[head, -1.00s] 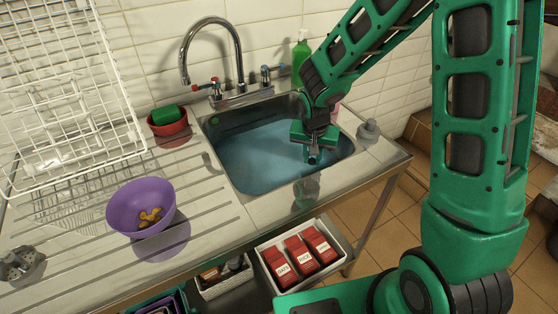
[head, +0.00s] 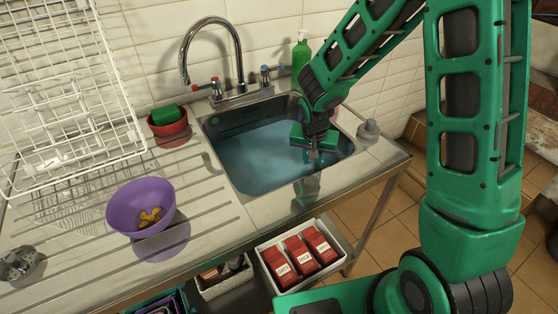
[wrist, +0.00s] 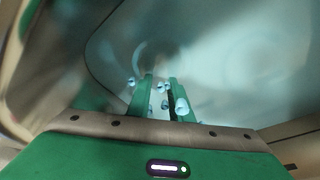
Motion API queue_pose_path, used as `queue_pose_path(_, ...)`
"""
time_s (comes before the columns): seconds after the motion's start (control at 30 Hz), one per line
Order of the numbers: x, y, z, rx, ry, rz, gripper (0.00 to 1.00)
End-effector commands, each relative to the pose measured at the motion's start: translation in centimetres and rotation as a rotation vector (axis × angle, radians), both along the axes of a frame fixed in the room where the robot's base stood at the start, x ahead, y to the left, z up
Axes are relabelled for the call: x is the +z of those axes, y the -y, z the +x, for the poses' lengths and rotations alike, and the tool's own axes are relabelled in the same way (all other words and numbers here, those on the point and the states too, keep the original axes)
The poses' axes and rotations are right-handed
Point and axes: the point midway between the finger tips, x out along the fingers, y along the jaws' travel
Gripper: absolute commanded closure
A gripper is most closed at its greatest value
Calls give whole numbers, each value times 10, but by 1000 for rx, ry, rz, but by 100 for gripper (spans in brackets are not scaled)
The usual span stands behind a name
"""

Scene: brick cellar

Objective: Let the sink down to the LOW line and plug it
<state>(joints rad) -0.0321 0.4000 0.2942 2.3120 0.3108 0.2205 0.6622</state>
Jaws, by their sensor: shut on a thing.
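The steel sink (head: 262,188) holds bluish water (head: 250,150); I cannot make out a LOW line on its walls. My gripper (head: 313,154) reaches down into the sink at its right side, near the water. In the wrist view my two green fingers (wrist: 160,98) point into cloudy pale water, with several light blue bubbles or drops around them. They are shut on a pale thing (wrist: 159,104) that is too blurred to name. The drain is not clear. A grey knobbed piece (head: 368,129) sits on the right rim; I cannot tell whether it is the plug.
A tap (head: 212,55) with two handles and a green bottle (head: 300,62) stand behind the sink. A red bowl (head: 168,130), a white rack (head: 75,110) and a purple bowl (head: 135,208) are on the left. A bin of red packets (head: 300,250) stands below the front edge.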

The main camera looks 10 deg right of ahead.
Motion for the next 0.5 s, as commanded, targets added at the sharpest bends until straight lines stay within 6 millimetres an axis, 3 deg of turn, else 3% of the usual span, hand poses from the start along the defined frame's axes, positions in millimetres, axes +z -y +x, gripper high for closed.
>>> queue_pose_path(0.33,-15,0,0,1,-1,0,94)
queue_pose_path(0.37,-16,0,0,1,0,0,79)
queue_pose_path(0.43,-15,0,0,1,0,0,62)
queue_pose_path(0.5,-15,0,0,1,0,0,59)
